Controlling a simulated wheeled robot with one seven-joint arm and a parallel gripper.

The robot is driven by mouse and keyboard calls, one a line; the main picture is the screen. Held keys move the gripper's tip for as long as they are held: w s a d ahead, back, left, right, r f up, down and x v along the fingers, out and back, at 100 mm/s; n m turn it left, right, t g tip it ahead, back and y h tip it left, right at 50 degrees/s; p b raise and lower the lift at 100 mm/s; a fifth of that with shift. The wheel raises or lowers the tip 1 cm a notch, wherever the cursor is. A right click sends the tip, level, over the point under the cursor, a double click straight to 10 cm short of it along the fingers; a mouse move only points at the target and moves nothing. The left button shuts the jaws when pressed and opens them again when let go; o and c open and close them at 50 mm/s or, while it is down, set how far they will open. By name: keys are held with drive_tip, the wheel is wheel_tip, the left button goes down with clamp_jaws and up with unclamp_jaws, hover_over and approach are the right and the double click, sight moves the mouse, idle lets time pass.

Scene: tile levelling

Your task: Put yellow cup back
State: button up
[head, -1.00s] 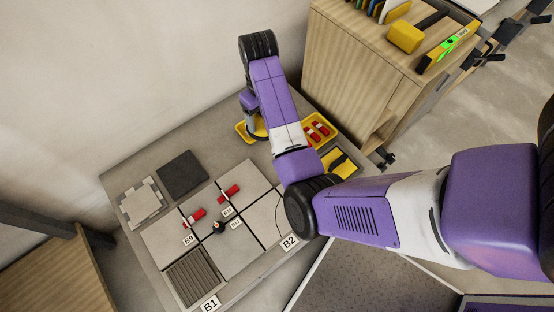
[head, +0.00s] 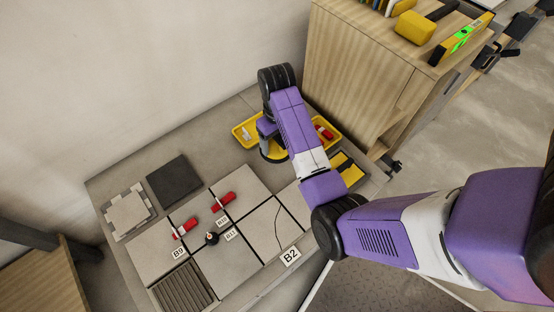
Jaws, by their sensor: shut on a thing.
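My gripper (head: 270,141) points down over the front edge of a yellow tray (head: 237,129), at the back right of the grey work table. It is shut on a round, dark-rimmed thing, which I take to be the yellow cup. Its body is mostly hidden by my gripper and arm, and I cannot tell whether it touches the surface. The tray holds small white pieces on its left and red clamps (head: 323,132) on its right.
Grey tiles (head: 240,193) lie in front, with two red clamps (head: 222,203) and a black knob (head: 211,239) on their joints. A dark tile (head: 174,180) and a light tile stack (head: 128,211) lie left. A wooden cabinet (head: 365,80) stands close behind the tray, right of my arm.

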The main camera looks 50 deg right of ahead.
wheel_tip(320, 180, down, 10)
drive_tip(key=shift+r+b, duration=0.2)
drive_tip(key=shift+b, duration=0.85)
drive_tip(key=shift+f, duration=0.1)
drive_tip(key=o, duration=1.5)
